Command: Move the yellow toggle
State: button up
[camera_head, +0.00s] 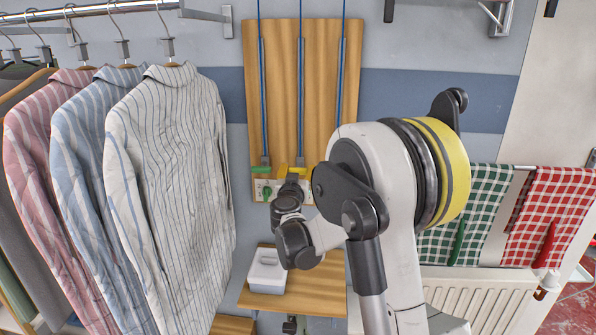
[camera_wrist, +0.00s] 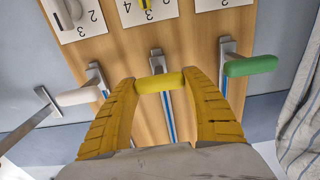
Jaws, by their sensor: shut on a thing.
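The yellow toggle (camera_wrist: 160,83) is a short horizontal yellow bar on a metal lever in the middle of a wooden board (camera_head: 281,60). In the wrist view my gripper (camera_wrist: 160,82) has one yellow finger at each end of the bar and is shut on it. In the head view my wrist and fingers largely hide this spot. A green toggle (camera_wrist: 251,65) is right of it in the wrist view and a white toggle (camera_wrist: 78,97) is left. The green toggle also shows in the head view (camera_head: 260,169), left of my fingers.
Number cards (camera_wrist: 150,10) lie beyond the toggles in the wrist view. Striped shirts (camera_head: 170,170) hang close on the left. A white box (camera_head: 266,272) sits on a wooden shelf (camera_head: 315,293) below. Checked towels (camera_head: 480,200) hang on the right.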

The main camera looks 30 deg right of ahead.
notch_tip(320, 180, up, 34)
jog(key=p, duration=2)
jog(key=shift+r, duration=0.15)
jog(key=o, duration=1.4)
jog(key=v, duration=1.2)
